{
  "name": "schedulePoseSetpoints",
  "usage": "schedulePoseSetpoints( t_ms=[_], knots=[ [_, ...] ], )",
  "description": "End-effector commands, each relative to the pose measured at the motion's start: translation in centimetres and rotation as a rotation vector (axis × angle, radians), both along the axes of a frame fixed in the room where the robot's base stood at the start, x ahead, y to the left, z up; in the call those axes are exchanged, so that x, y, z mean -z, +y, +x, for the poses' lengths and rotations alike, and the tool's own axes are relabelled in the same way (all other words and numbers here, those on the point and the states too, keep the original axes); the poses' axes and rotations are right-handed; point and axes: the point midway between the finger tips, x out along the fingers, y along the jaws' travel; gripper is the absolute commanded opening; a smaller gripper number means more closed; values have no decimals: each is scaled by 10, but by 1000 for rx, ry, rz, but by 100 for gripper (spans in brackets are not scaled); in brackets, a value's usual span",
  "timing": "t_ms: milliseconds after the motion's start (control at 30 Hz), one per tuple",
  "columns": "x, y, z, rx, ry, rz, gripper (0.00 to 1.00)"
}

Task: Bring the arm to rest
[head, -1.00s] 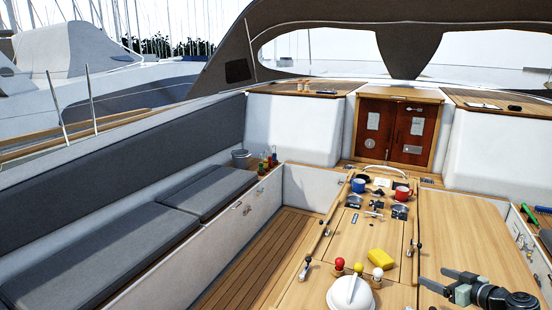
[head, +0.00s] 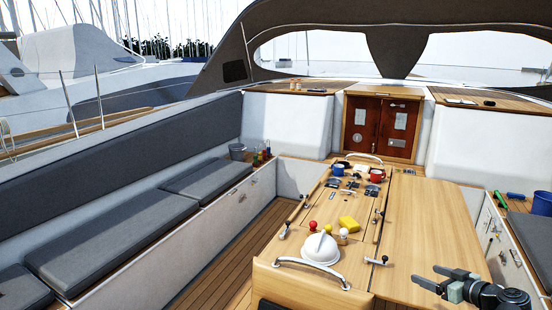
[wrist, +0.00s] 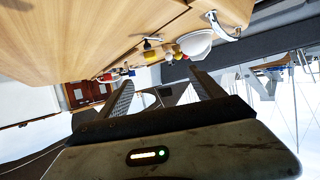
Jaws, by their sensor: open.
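My gripper (head: 444,282) is at the lower right in the head view, over the right leaf of the wooden cockpit table (head: 430,225). Its jaws are apart and nothing is between them. In the wrist view, which is tipped upside down, my two fingers (wrist: 163,92) stand apart with empty space between them. The table shows there at the upper left, clear of the fingers.
Cushioned benches (head: 125,232) run along the left. A blue bucket (head: 541,204) stands at the right. The right leaf is bare.

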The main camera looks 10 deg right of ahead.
Motion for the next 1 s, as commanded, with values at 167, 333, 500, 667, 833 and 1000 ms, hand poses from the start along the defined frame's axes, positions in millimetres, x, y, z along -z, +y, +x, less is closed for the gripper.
schedulePoseSetpoints(
  t_ms=[167, 333, 500, 667, 833, 1000],
  knots=[
    [7, 33, 29, -67, 0, 0, 78],
    [15, 74, 62, -147, 0, 0, 78],
    [27, 135, 100, -258, 8, -5, 78],
    [56, 226, 138, -425, 61, -43, 78],
    [99, 336, 158, -605, 185, -76, 78],
    [150, 438, 150, -734, 386, -103, 78]
  ],
)
